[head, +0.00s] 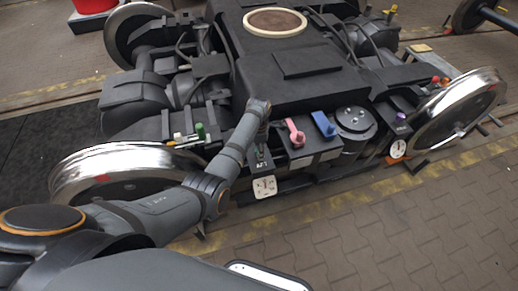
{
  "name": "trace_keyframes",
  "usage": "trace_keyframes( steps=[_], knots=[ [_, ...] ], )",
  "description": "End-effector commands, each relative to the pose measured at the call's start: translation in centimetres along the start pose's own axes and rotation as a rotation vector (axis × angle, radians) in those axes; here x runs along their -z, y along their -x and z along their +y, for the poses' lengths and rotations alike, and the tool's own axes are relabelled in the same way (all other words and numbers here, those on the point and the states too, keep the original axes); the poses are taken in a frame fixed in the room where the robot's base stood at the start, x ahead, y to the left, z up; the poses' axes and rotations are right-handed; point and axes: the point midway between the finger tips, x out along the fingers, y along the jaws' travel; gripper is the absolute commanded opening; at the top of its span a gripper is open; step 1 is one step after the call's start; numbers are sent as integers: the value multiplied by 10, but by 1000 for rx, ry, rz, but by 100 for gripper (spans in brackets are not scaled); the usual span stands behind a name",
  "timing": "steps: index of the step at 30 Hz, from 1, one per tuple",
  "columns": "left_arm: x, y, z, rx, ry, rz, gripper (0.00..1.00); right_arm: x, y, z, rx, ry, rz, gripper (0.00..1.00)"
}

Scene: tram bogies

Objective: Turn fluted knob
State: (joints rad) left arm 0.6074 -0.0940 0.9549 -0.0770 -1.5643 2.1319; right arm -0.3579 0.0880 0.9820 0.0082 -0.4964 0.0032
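I cannot tell for sure which control is the fluted knob; the fluting is too small to see. A purple knob (401,117) stands at the right above a round gauge. A green knob (200,130) stands upright at the left behind the near wheel. A small green part (259,153) shows beside my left forearm, above a white gauge, partly hidden. My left arm reaches in from the lower left. Its wrist is in front of the bogie's front edge, left of the pink lever. The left gripper's fingers are dark or hidden and cannot be made out. My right gripper is not in view.
A pink lever (295,133) and a blue lever (323,124) stand on the front panel, with a dark round disc (355,121) to their right. Shiny wheels (455,108) flank the front. The paved floor (400,220) before the bogie is clear.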

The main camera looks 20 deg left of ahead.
Motion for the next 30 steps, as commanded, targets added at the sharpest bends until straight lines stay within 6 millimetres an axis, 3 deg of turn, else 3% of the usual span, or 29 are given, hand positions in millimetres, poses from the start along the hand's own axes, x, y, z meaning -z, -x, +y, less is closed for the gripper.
trace_keyframes(
  steps=[1,9,18,30],
  knots=[
    [0,0,0,0,0,0,42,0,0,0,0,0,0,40],
    [0,0,0,0,0,0,6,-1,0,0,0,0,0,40],
    [0,2,0,1,-43,0,6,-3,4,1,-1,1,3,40],
    [0,4,0,2,-336,1,6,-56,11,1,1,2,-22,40]
  ],
)
